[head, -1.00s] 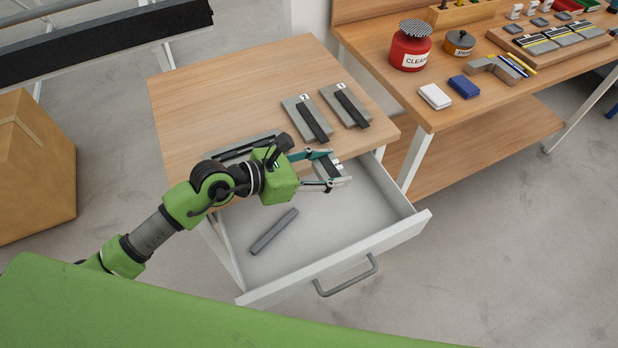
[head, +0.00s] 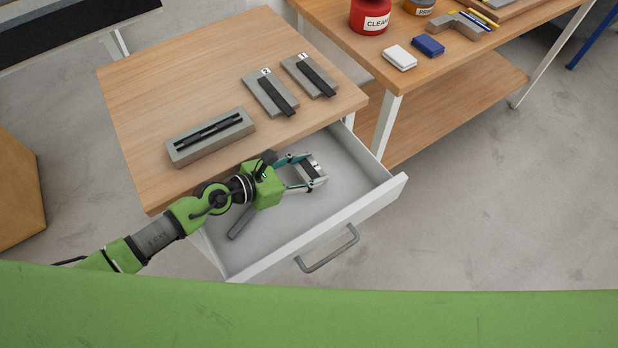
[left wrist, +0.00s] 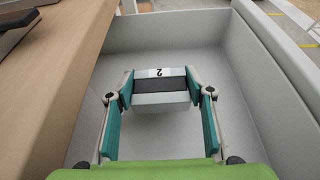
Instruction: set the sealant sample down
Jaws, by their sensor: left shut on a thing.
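The sealant sample (head: 318,167) is a small grey block with a black strip and a white numbered label. It also shows in the left wrist view (left wrist: 162,99), between the teal finger pads. My left gripper (head: 309,173) is shut on it, inside the open drawer (head: 352,222) at its right part. The pads cover the sample's two sides. I cannot tell whether the sample touches the drawer floor or hangs just above it. My right gripper is in no view.
A dark grey bar (head: 240,224) lies in the drawer. On the wooden top (head: 200,75) are two labelled samples (head: 270,92) (head: 309,76) and a grey block with a black slot (head: 210,135). Bare drawer floor (head: 275,235) shows around the front. A workbench (head: 440,85) stands at right.

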